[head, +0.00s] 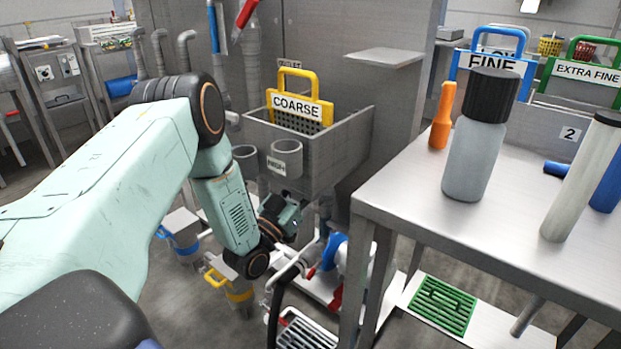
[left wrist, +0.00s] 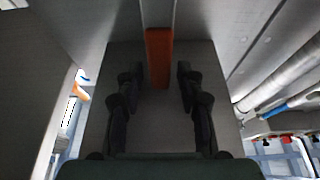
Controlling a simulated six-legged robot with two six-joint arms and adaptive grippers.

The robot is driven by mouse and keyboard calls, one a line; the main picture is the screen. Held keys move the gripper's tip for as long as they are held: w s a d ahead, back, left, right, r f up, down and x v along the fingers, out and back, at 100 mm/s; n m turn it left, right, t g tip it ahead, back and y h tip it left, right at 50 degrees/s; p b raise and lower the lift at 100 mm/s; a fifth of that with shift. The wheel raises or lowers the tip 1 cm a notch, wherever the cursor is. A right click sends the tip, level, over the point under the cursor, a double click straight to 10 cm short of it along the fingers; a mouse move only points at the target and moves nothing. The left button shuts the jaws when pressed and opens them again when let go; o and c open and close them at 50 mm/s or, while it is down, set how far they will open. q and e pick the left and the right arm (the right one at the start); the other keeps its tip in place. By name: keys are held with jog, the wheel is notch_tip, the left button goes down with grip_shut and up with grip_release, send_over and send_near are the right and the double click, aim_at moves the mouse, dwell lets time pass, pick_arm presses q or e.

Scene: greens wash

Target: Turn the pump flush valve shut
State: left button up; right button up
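My left gripper (head: 284,216) reaches down in front of the grey sink, near the pump area in the head view. In the left wrist view its two dark fingers (left wrist: 158,75) stand apart. An orange-red bar, which looks like a valve handle (left wrist: 158,50), lies between and just beyond the fingertips, with a gap on each side. In the head view a blue and white pump (head: 336,252) with a red part (head: 336,297) sits low beside the table. I cannot tell which red part is the flush valve there. My right gripper is not in view.
A steel table (head: 400,205) at right holds a grey bottle (head: 472,160), an orange tool (head: 442,115) and a pale cylinder (head: 582,180). The sink (head: 345,150) holds a yellow COARSE basket (head: 299,108). Blue (head: 185,243) and yellow (head: 240,293) valves stand low below my left arm.

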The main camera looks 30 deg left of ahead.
pick_arm(q)
grip_shut()
dwell(0.4)
dwell(0.4)
